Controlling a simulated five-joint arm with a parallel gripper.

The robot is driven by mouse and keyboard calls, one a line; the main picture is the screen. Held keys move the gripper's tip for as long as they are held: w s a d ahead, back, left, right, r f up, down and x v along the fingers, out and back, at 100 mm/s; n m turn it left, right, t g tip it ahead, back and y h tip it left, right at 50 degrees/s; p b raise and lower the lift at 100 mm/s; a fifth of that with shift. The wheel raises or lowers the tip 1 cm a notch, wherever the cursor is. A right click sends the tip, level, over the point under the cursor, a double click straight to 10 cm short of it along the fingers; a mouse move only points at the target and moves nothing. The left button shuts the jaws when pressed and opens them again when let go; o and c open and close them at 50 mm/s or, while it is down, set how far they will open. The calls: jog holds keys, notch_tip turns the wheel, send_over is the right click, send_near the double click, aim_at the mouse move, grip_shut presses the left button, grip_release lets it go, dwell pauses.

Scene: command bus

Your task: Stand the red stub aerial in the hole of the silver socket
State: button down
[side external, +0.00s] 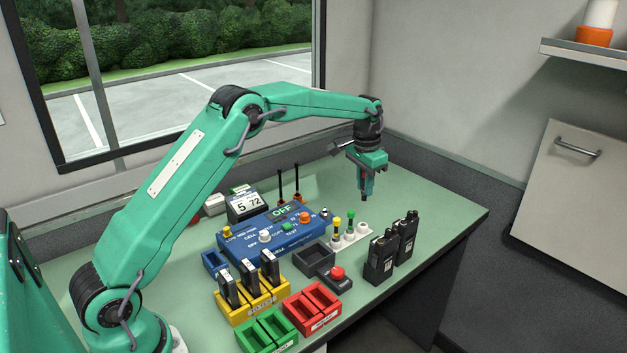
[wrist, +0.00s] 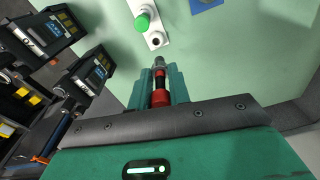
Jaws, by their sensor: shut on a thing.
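My gripper (side external: 366,192) hangs above the right part of the bench, fingers down. In the wrist view my gripper (wrist: 161,84) is shut on the red stub aerial (wrist: 160,99); a grey metal tip shows beyond the red and dark body. In the side view the fingers mostly hide the aerial. The silver socket (side external: 326,212) seems to be the small fitting at the right end of the blue box, left of my gripper. A corner of that box shows at the wrist view's top edge, where the socket's hole is not clear. The aerial is apart from it.
A white rack (side external: 351,236) with yellow and green stub aerials and an open hole stands below my gripper. Black radios (side external: 381,256) stand to its right. The blue box (side external: 275,240) carries knobs; tall thin aerials rise behind it. The bench's right end is clear.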

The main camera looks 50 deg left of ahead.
send_over(325, 215)
jog(key=a, duration=0.1)
notch_tip(325, 215, down, 3)
jog(key=shift+w+a, duration=0.1)
jog(key=shift+w, duration=0.25)
jog(key=shift+f, duration=0.1)
jog(key=shift+f, duration=2)
jog(key=shift+f, duration=1.1)
dwell(0.5)
dwell(0.4)
jog(key=c, duration=0.9)
grip_release()
jog(key=shift+r, duration=0.15)
